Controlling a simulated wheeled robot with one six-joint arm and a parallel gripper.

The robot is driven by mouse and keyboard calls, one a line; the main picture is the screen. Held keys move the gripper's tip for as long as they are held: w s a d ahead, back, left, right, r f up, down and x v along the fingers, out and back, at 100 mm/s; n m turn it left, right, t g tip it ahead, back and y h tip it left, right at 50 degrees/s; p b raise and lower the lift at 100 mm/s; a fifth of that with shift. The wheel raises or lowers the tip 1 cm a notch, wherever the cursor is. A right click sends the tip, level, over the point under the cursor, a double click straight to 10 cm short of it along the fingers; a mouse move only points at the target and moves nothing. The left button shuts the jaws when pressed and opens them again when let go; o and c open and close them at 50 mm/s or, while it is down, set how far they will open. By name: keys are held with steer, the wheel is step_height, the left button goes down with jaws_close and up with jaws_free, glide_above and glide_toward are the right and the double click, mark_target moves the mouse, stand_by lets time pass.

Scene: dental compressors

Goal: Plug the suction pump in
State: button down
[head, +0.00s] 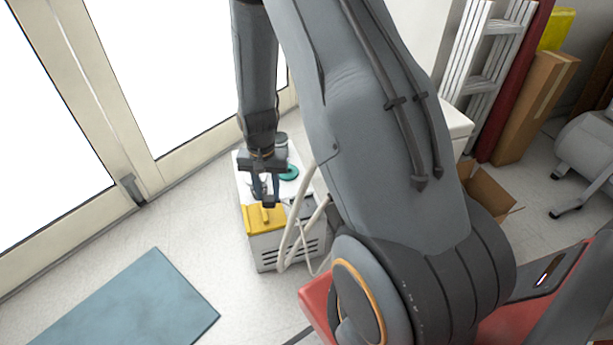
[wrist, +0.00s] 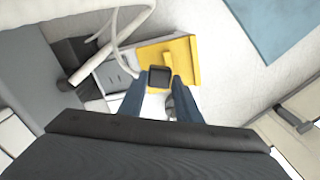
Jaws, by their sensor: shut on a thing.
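A white and grey boxy unit (head: 283,243) with a yellow top section (head: 258,221) and side vents stands on the floor by the glass doors. It looks like the suction pump. My gripper (head: 266,197) points down over its yellow section. In the wrist view, my gripper (wrist: 159,84) has its two blue-grey fingers shut on a small black block (wrist: 159,77), perhaps the plug. The block is in front of the yellow panel (wrist: 183,60), which has a raised yellow ridge. I cannot tell whether the block touches the panel. No socket can be made out.
Pale hoses (head: 293,236) run down the unit's right side. A green round item (head: 289,172) sits on its white top. A blue mat (head: 130,305) lies at the front left. An open cardboard box (head: 487,189) and a ladder (head: 487,65) are at the right. Floor left of the unit is clear.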

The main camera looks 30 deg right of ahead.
steer(key=s+d+m+p, duration=0.2)
steer(key=d+m+p, duration=0.5)
steer(key=d+m, duration=0.4)
steer(key=f+m, duration=0.1)
steer(key=m, duration=0.1)
steer(key=shift+s+d+m+p, duration=0.15)
steer(key=shift+s+m+p, duration=0.1)
steer(key=shift+m+p, duration=0.1)
steer(key=shift+f, duration=0.15)
steer(key=shift+f+b, duration=2.15)
steer(key=shift+f, duration=0.55)
steer(key=shift+p, duration=0.55)
